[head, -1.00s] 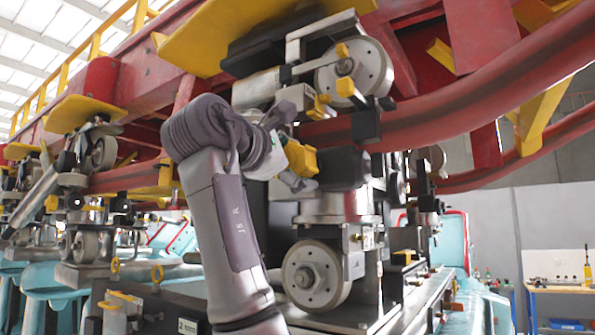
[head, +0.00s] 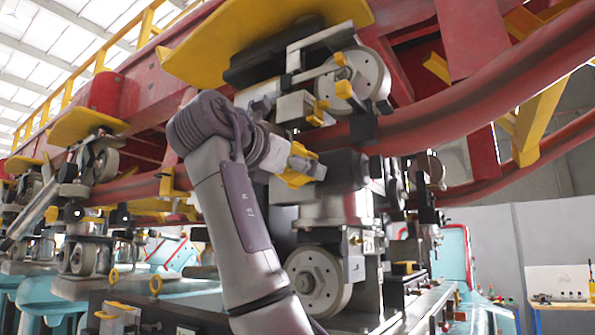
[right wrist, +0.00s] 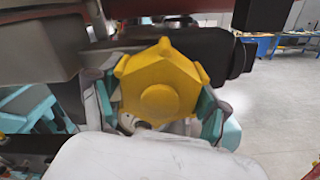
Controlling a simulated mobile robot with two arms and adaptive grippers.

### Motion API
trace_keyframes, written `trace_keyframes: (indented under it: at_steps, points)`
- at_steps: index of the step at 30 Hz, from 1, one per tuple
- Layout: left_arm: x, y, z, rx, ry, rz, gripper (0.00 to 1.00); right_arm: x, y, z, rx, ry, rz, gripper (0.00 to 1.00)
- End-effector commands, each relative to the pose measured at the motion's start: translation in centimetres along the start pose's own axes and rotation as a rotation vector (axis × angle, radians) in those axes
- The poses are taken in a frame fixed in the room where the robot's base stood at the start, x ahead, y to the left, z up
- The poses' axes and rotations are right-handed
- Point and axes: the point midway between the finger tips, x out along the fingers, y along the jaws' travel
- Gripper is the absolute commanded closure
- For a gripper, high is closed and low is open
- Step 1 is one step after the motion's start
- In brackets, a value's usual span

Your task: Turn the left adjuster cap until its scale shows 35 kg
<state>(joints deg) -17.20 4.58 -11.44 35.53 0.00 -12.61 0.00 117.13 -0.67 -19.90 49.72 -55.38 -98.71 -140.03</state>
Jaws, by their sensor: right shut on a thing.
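The yellow adjuster cap (right wrist: 160,85), a lobed knob with a round raised centre, faces the right wrist camera. My right gripper (right wrist: 161,100) has its grey and teal fingers on both sides of the cap and is shut on it. In the head view the right gripper (head: 302,166) is at the dark wheel assembly under the red rail, with yellow showing around its fingers. I cannot tell there how much of the yellow is the cap. The cap's scale cannot be read in either view. My left gripper is not in view.
A red curved rail (head: 450,110) passes close above and right of the gripper. A grey upper wheel (head: 365,78) and lower wheel (head: 318,278) flank it. A yellow plate (head: 260,38) hangs overhead. Open floor (right wrist: 280,110) shows at the right wrist view's right.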

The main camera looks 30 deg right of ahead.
Motion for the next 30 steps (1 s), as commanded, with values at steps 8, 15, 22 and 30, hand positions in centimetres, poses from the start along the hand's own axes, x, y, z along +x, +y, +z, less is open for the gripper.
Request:
trace_keyframes:
  at_steps: [8, 15, 22, 30]
  points:
    - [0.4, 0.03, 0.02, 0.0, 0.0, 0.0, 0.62, 0.05, -0.03, -0.15, -0.077, 0.003, -0.002, 0.59]
    - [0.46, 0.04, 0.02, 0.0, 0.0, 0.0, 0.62, 0.05, -0.02, -0.15, -0.097, 0.003, -0.003, 0.59]
    - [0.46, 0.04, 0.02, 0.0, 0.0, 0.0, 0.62, 0.06, -0.02, -0.17, -0.099, 0.004, -0.003, 0.59]
    - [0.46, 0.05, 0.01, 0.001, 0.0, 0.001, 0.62, 0.06, -0.02, -0.19, -0.098, 0.004, -0.003, 0.09]
